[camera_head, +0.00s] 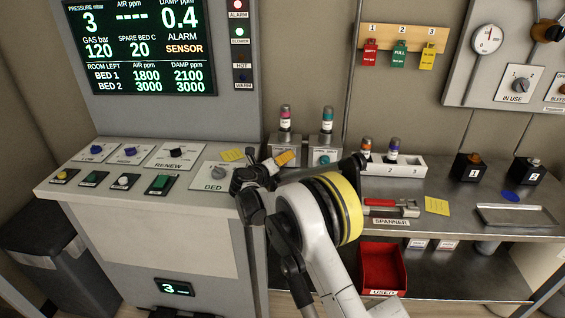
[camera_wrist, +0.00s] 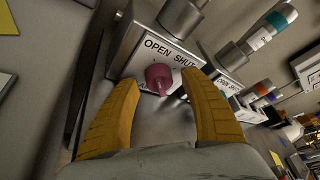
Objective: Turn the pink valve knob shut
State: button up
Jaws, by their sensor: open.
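The pink valve knob (camera_wrist: 159,78) sits on the front of a grey box under the words OPEN and SHUT. I cannot tell clearly which word it points to. My gripper (camera_wrist: 161,82) is open, its orange fingers on either side of the knob; I see no firm contact. In the head view my gripper (camera_head: 284,158) is in front of the left valve box (camera_head: 281,141), which carries a pink-banded cylinder (camera_head: 285,115). The pink knob is hidden there behind my gripper and wrist.
A similar valve box with a teal knob (camera_head: 324,159) stands close on the right, under a teal-banded cylinder (camera_head: 327,119). The sloped control console (camera_head: 200,203) is on the left. A white rack (camera_head: 408,166) and a red spanner (camera_head: 383,203) lie on the right of the bench.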

grip_shut()
dwell(0.3)
jog(key=m+y, duration=0.2)
jog(key=m, duration=0.1)
jog(key=shift+d+r+g+p, duration=0.1)
jog(key=shift+d+g+p, duration=0.05)
jog(key=shift+g+p, duration=0.25)
jog(key=m+y, duration=0.3)
jog(key=m+y+b, duration=0.1)
jog(key=m+y, duration=0.1)
jog(key=shift+d+m, duration=0.1)
jog(key=shift+m, duration=0.3)
jog(key=shift+m+y+b, duration=0.6)
jog(key=shift+m+y, duration=0.7)
jog(key=shift+t, duration=0.3)
